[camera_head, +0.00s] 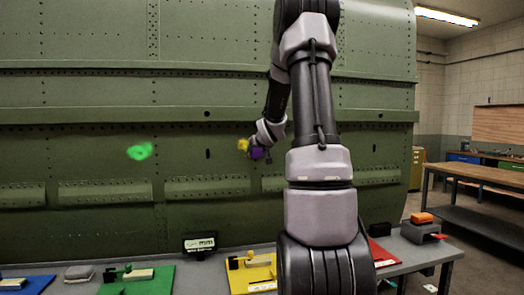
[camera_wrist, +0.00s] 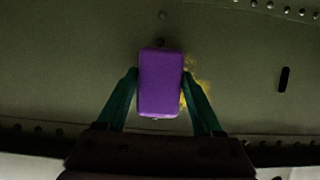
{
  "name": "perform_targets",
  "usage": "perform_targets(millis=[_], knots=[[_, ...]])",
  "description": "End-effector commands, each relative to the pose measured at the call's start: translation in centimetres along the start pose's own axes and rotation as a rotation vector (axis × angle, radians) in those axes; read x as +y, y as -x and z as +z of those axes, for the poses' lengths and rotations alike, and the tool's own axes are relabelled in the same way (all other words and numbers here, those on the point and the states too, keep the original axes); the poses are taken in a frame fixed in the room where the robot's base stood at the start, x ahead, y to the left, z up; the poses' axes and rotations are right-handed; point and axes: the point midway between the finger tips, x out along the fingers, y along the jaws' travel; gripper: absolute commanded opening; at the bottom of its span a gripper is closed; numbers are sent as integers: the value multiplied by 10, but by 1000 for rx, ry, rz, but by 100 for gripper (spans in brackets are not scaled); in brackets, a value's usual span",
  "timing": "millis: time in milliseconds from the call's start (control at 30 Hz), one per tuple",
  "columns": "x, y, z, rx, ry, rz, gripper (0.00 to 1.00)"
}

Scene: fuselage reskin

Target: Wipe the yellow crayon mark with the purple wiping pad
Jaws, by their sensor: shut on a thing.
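The purple wiping pad (camera_wrist: 160,84) is upright between the two green fingers of my gripper (camera_wrist: 160,90) in the wrist view. My gripper is shut on it. In the head view the pad (camera_head: 257,153) shows at the end of my arm, close against the green fuselage skin. The yellow crayon mark (camera_head: 243,145) shows just left of the pad in the head view. In the wrist view the yellow mark (camera_wrist: 188,91) shows at the pad's right side, partly hidden by the pad and a finger. I cannot tell whether the pad touches the skin.
A bright green mark (camera_head: 140,151) is on the skin at left. Below, a bench carries a green mat (camera_head: 150,282), a yellow mat (camera_head: 252,279), a small dark sign (camera_head: 199,243) and an orange-topped item (camera_head: 421,218). Rivet rows and ribs cross the skin (camera_head: 100,100).

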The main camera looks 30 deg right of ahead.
Motion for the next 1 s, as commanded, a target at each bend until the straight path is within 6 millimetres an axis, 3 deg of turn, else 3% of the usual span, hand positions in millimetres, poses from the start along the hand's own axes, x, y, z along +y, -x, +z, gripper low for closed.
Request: perform_targets(millis=[1000], knots=[[-61, 0, 0, 1, 1, -4, 24]])
